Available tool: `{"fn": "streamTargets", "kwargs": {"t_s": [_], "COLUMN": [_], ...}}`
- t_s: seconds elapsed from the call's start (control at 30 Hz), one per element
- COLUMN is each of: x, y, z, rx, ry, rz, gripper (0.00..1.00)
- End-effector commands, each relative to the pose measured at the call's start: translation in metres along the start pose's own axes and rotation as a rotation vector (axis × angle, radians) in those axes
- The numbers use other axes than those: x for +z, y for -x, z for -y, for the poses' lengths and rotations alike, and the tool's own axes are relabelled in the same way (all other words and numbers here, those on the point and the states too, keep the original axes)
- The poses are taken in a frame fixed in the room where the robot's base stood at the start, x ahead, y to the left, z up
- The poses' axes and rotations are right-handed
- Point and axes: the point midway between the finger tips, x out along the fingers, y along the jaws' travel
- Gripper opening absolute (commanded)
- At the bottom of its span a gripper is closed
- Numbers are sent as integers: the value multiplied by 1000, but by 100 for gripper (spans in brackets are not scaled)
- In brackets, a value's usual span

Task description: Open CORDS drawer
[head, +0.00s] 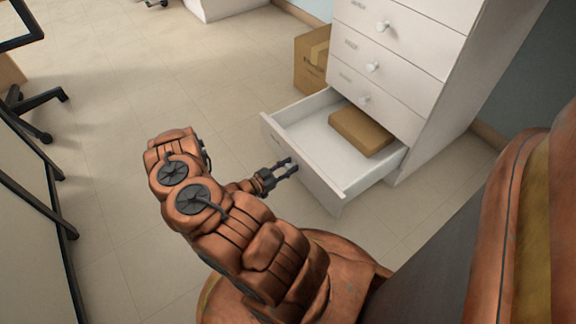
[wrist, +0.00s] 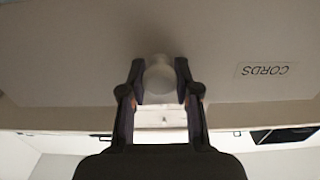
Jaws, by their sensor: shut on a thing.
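The CORDS drawer (head: 318,187) is the bottom drawer of a white cabinet. In the head view it is pulled well out, and a brown box (head: 360,132) lies inside it. In the wrist view its front (wrist: 80,60) fills the upper part, with an upside-down CORDS label (wrist: 266,70) at the right. My gripper (head: 291,165) is at the drawer front in the head view. In the wrist view my gripper (wrist: 158,85) is shut on the drawer's round white knob (wrist: 158,72). The knob is hidden in the head view.
The white cabinet (head: 440,100) has several shut drawers with white knobs above. A cardboard box (head: 310,65) stands on the floor left of the cabinet. A chair base (head: 35,105) and a desk edge are at the far left. The tiled floor (head: 150,75) between is clear.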

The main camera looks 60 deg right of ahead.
Motion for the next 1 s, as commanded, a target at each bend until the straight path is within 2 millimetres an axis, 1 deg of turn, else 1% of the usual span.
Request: {"fn": "streamTargets", "kwargs": {"t_s": [0.2, 0.23, 0.43, 0.47, 0.77, 0.87, 1.0], "x": [1, 1, 0, 0, 0, 0, 0], "y": [0, 0, 0, 0, 1, 5, 18], "z": [1, 1, 1, 1, 1, 1, 2], "rx": [-3, -3, -3, -2, -2, -3, -5], "ry": [1, 1, 1, 1, 1, 1, 0], "rz": [2, 2, 1, 1, 1, 0, 0], "gripper": [0, 34, 55, 57, 57, 57, 57]}}
